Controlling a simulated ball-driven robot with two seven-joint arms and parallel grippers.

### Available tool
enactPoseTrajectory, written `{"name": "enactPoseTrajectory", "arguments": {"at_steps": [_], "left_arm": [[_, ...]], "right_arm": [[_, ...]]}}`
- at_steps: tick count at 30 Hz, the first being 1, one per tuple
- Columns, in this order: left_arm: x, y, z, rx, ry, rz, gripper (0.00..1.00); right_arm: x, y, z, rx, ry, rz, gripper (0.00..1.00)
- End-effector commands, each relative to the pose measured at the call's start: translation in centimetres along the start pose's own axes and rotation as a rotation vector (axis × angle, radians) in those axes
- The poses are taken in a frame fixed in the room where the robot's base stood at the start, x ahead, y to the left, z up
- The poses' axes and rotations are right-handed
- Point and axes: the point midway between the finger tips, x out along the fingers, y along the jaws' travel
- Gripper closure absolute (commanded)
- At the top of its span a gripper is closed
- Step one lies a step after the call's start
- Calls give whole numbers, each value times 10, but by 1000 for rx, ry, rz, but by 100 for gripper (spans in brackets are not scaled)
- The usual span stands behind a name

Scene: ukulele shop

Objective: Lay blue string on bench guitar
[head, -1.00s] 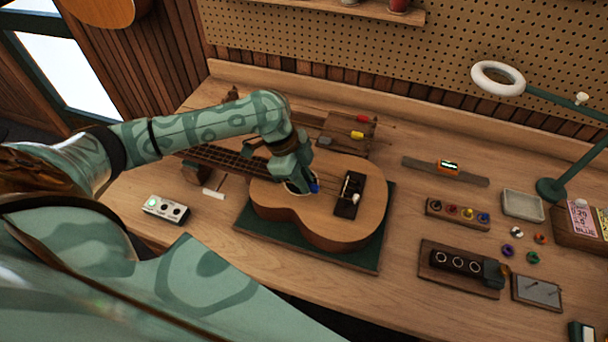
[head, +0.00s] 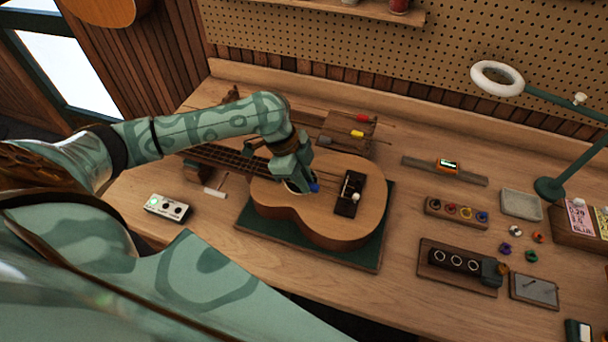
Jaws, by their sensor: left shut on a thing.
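The bench guitar (head: 315,217), a small wooden ukulele-like body, lies face up on a dark green mat (head: 268,233). My left gripper (head: 304,186) is low over its sound hole, pointing down. It is shut on the blue string, whose blue end (head: 314,188) shows at the fingertips. The rest of the blue string is too thin or hidden to make out. The dark bridge (head: 347,194) with a pale knob is right of the gripper. My right gripper is not in view.
A rack (head: 350,132) with red, yellow and grey-ended strings stands behind the guitar. A white pedal-like box (head: 168,208) lies at left. Right of the mat are a tuner strip (head: 445,170), a peg tray (head: 457,213), a dark block (head: 458,266) and a lamp (head: 552,188).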

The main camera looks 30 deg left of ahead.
Motion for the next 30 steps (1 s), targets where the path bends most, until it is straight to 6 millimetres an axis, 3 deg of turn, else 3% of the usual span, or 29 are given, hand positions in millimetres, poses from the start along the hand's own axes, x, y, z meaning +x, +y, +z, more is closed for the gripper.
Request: {"name": "enactPoseTrajectory", "arguments": {"at_steps": [11, 12, 15, 20, 23, 30], "left_arm": [[0, 0, 0, 0, 0, 1, 100], [0, 0, 0, 0, 0, 1, 82], [0, 0, 0, 0, 0, 1, 59], [0, 0, 0, 0, 0, 1, 59], [0, 0, 0, 0, 0, 1, 47], [0, 0, 0, 0, 0, 1, 47]], "right_arm": [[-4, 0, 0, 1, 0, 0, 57], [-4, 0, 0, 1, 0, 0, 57], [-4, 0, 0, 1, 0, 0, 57], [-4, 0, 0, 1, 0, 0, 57], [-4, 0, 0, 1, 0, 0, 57], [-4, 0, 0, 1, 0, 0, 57]]}}
